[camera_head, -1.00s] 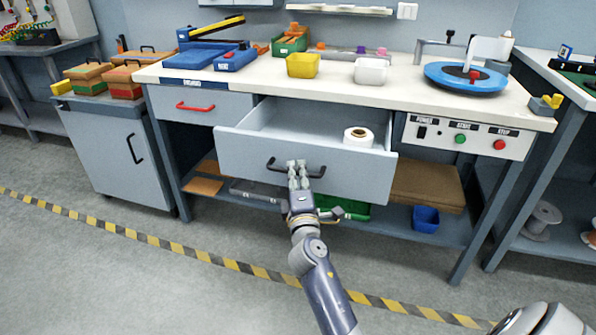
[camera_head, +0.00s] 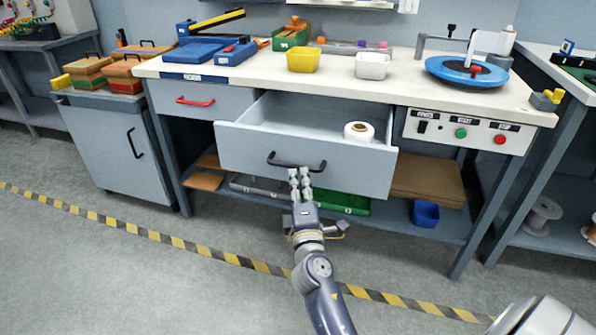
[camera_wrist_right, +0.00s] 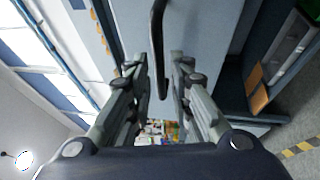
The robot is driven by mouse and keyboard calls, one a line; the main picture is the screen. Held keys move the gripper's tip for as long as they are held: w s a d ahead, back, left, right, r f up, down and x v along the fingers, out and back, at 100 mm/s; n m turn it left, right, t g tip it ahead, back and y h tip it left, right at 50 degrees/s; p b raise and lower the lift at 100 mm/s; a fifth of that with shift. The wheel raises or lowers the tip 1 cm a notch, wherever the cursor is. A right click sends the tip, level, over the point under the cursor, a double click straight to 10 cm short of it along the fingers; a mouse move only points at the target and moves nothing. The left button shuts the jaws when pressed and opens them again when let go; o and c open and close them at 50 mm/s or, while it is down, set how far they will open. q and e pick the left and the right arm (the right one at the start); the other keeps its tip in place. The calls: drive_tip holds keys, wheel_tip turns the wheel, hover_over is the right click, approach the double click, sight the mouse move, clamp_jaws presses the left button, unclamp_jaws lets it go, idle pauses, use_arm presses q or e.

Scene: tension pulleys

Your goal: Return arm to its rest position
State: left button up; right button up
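My right gripper (camera_head: 300,174) is in front of the open drawer (camera_head: 240,150), with its fingertips just below the black drawer handle (camera_head: 284,160). In the right wrist view its two fingers (camera_wrist_right: 158,75) stand apart with nothing held between them. The black handle (camera_wrist_right: 157,40) shows ahead between and beyond the fingertips, against the drawer front. The drawer is pulled out and holds a white roll (camera_head: 358,131) at its right side. My left gripper is not in view.
The workbench (camera_head: 400,93) carries a yellow bin (camera_head: 303,60), a white bin (camera_head: 372,66) and a blue round device (camera_head: 466,71). A lower shelf (camera_head: 385,227) holds trays and a blue bin (camera_head: 426,214). The floor in front is clear.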

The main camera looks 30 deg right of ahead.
drive_tip(key=shift+v, duration=1.15)
